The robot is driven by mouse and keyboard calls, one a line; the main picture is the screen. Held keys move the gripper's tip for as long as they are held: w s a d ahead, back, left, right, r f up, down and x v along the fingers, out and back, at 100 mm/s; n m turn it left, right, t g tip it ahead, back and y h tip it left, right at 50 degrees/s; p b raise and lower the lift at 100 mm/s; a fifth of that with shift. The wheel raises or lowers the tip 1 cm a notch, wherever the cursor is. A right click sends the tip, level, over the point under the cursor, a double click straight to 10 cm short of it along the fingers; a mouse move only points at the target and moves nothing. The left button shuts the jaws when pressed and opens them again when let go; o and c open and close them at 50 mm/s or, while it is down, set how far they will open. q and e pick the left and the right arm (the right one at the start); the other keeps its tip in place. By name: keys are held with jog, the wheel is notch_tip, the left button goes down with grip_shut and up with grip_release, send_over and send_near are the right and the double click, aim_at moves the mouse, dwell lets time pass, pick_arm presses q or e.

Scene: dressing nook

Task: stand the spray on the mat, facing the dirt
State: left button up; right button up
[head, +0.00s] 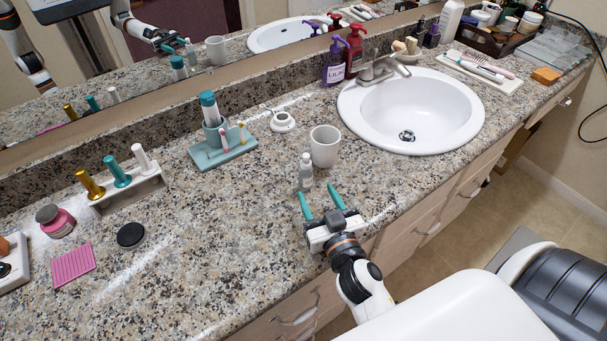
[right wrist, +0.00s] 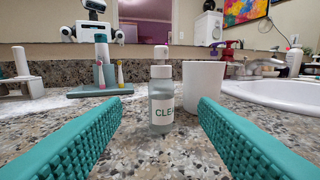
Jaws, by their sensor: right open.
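A small clear bottle (head: 306,172) with a pale cap, the likely spray, stands upright on the counter in front of a white cup. A flat pink ridged square (head: 73,263) lies at the left and may be the mat. I cannot make out any dirt. My left gripper is not in view.
The white cup (head: 325,146) stands close behind the bottle. A teal holder (head: 205,156), a rack of coloured pegs (head: 128,189), a pink jar (head: 56,221) and a black disc (head: 131,235) stand leftward. The sink (head: 437,89) is right. The counter's front middle is clear.

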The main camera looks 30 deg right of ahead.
aim_at(303, 163)
jog(key=w, duration=0.3)
jog(key=w+d+p, duration=0.1)
jog(key=w, duration=0.6)
jog(key=shift+w+d+r+p, duration=0.25)
jog(key=shift+d+p, duration=0.1)
jog(key=shift+c, duration=0.3)
jog(key=c, duration=1)
jog(key=shift+r, duration=0.1)
